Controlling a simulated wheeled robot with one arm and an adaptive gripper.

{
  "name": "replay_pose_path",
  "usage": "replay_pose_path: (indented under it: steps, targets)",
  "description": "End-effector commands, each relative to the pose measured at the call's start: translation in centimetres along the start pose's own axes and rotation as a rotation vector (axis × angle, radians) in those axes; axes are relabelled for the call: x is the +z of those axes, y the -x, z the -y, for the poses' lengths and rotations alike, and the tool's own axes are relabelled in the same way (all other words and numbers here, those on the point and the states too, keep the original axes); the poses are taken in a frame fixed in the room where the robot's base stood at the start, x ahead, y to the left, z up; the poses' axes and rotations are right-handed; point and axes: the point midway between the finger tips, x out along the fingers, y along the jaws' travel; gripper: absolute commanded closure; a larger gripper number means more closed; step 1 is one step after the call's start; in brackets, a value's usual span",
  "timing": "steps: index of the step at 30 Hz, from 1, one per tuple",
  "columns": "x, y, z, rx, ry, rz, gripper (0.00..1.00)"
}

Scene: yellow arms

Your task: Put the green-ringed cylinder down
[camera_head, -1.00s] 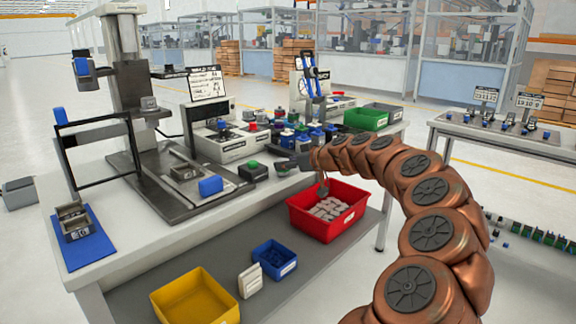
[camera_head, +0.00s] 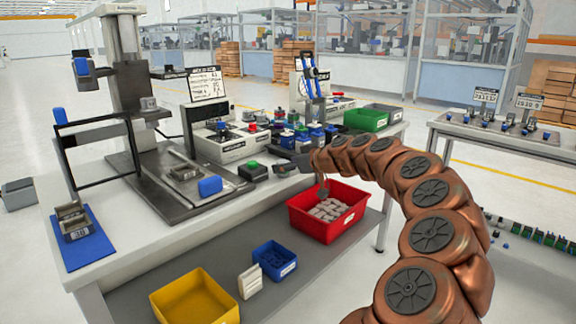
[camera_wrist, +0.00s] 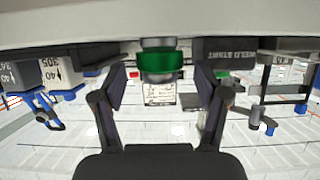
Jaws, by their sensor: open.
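The green-ringed cylinder (camera_wrist: 161,62) shows at the top middle of the wrist view, which looks upside down. It has grey ends and a wide green band, and its base meets the pale table surface. My gripper (camera_wrist: 160,82) is open, with one dark finger on each side of the cylinder and visible gaps to both. In the head view my gripper (camera_head: 292,166) is low over the table, beside the dark box with a green button (camera_head: 253,170). I cannot make out the cylinder clearly in the head view.
In the wrist view a dark box marked WELD START (camera_wrist: 228,49) stands close to the right of the cylinder. A red bin (camera_head: 306,224) with pale parts sits below my gripper. A green bin (camera_head: 366,119) and several small parts crowd the table's back.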

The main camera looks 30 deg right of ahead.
Motion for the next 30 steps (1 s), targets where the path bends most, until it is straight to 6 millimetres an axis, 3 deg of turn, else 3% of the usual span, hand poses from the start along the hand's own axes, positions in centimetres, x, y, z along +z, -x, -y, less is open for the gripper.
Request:
replay_pose_path:
  steps: [5, 21, 30]
  targets:
    - [-0.3, 0.9, -0.1, 0.001, -0.001, -0.001, 0.27]
    - [-0.3, 10.1, 0.0, 0.001, 0.002, -0.002, 0.27]
    - [-0.2, 12.1, 0.0, 0.001, -0.001, 0.0, 0.27]
